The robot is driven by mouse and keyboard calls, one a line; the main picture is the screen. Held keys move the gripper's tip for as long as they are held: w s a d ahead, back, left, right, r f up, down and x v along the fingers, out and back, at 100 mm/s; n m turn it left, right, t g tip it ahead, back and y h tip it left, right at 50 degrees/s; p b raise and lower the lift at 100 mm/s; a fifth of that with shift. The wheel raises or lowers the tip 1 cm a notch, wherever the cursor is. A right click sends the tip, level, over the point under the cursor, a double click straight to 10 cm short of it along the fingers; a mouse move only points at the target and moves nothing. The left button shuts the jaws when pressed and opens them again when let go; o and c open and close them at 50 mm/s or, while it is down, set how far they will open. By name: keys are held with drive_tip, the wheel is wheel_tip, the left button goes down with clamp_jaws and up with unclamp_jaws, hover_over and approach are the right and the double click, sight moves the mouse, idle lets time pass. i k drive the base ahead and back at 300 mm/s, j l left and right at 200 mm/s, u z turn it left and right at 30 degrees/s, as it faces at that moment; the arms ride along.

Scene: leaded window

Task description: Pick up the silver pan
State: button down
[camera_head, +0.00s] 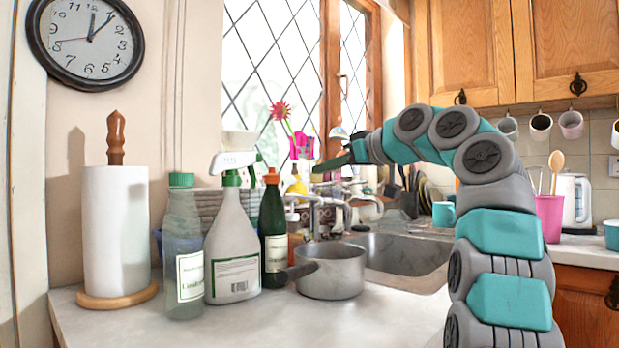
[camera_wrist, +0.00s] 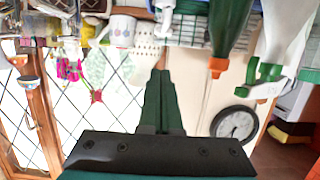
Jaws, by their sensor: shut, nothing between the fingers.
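The silver pan (camera_head: 335,272) stands upright on the worktop in the head view, just in front of the sink. Its short dark handle points left, towards the bottles. My gripper (camera_head: 318,166) is well above the pan, in front of the window, with its fingers pointing left. In the wrist view the fingers of my gripper (camera_wrist: 160,78) lie together, shut and empty. I cannot make out the pan in the wrist view.
A spray bottle (camera_head: 233,245), a green bottle (camera_head: 273,235) and a clear bottle (camera_head: 183,250) stand close left of the pan. A paper towel roll (camera_head: 116,230) is farther left. The sink (camera_head: 405,255) and tap (camera_head: 315,205) lie behind. The worktop front (camera_head: 300,325) is clear.

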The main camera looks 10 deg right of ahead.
sight(325, 271)
drive_tip(key=k+l, duration=0.8)
drive_tip(key=l, duration=0.1)
